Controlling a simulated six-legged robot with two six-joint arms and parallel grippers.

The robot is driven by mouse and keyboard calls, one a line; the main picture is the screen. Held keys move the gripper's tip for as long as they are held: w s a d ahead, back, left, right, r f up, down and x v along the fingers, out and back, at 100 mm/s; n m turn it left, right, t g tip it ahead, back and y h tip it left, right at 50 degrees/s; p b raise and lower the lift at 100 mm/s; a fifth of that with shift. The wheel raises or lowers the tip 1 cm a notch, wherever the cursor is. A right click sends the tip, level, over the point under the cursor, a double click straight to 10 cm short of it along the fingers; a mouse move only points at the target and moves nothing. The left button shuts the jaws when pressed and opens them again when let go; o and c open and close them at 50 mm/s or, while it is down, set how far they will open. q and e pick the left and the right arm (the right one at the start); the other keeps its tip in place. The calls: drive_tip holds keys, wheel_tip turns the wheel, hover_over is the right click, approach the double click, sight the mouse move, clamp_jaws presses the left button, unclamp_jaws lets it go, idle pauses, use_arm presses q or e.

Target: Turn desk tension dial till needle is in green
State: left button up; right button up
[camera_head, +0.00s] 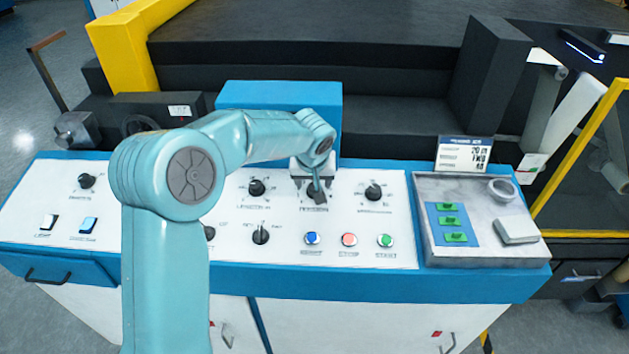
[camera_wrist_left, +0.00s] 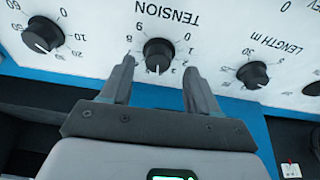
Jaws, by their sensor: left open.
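The black tension dial (camera_wrist_left: 158,54) shows in the left wrist view under the word TENSION, which appears upside down. A white mark on it points down in that view. My left gripper (camera_wrist_left: 160,67) is open, with one finger to each side of the dial; I cannot tell whether either finger touches it. In the head view my left gripper (camera_head: 315,187) is over the middle of the white desk panel and largely covers the dial. No gauge needle or green zone can be made out in either view. My right gripper is not in view.
The length dial (camera_wrist_left: 252,74) and another black dial (camera_wrist_left: 43,36) flank the tension dial. Blue, red and green buttons (camera_head: 348,240) sit lower right on the panel. A grey tray (camera_head: 465,254) with green pieces is at the right. A blue box (camera_head: 280,95) rises behind the panel.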

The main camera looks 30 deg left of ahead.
sight(314, 186)
use_arm(q)
drive_tip(key=shift+x, duration=1.5)
drive_tip(key=shift+w, duration=0.1)
drive_tip(key=c, duration=1)
drive_tip(key=shift+f+m+b, duration=0.1)
drive_tip(key=shift+m+b, duration=0.35)
drive_tip(key=shift+m, duration=0.25)
drive_tip(key=shift+c, duration=0.2)
drive_tip(key=shift+m+h, duration=0.3)
drive_tip(key=shift+m, duration=0.8)
drive_tip(key=o, duration=1)
